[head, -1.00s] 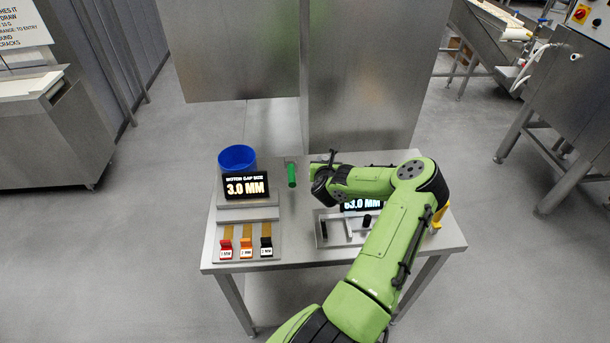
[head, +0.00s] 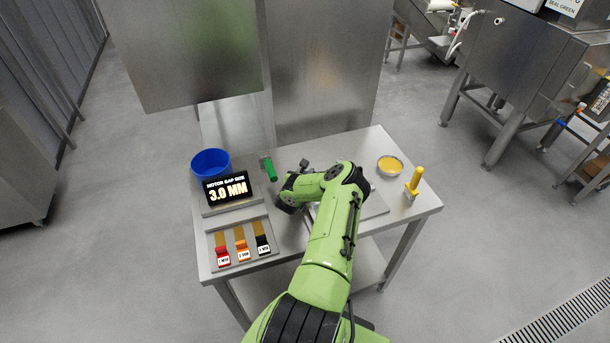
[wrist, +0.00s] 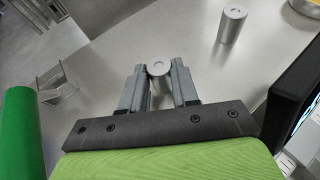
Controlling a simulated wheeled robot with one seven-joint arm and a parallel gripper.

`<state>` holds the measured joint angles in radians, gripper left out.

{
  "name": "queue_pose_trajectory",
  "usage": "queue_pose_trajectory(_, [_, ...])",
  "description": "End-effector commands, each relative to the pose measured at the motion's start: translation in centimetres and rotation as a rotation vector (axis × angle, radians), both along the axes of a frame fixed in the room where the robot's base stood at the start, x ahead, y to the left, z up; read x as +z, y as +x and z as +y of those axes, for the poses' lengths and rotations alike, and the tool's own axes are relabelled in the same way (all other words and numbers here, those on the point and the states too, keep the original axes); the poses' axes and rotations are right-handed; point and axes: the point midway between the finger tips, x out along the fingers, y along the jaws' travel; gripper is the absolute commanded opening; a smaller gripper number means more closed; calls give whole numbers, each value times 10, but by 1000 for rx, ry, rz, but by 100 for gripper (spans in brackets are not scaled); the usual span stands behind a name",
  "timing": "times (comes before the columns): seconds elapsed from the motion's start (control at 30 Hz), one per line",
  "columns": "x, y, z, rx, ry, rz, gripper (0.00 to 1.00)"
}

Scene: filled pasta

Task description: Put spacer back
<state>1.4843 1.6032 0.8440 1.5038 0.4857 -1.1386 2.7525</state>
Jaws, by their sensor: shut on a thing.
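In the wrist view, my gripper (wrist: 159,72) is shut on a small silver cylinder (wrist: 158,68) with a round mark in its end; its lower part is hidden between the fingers. In the head view, my arm hides the gripper and what it holds. Three coloured tabs stand in a grey rack on the table's left side: red (head: 222,254), orange (head: 243,250) and black (head: 262,243). Each has a white label, reading about 1, 2 and 3 MM. A second silver cylinder (wrist: 231,25) stands apart, beyond my gripper to the right in the wrist view.
A display (head: 227,189) reads 3.0 MM, with a blue bowl (head: 210,163) behind it. A green cylinder (head: 269,170) stands near my gripper. A yellow-filled dish (head: 390,166) and a yellow-handled tool (head: 414,181) are on the right. Metal panels (head: 320,80) rise behind the table (head: 345,145).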

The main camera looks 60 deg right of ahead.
Motion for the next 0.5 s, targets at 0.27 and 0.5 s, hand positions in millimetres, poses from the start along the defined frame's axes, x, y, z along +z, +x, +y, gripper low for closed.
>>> queue_pose_trajectory(0.27, [-1,0,0,-1,0,-2,0])
queue_pose_trajectory(0.5, [-1,0,0,1,1,0,55])
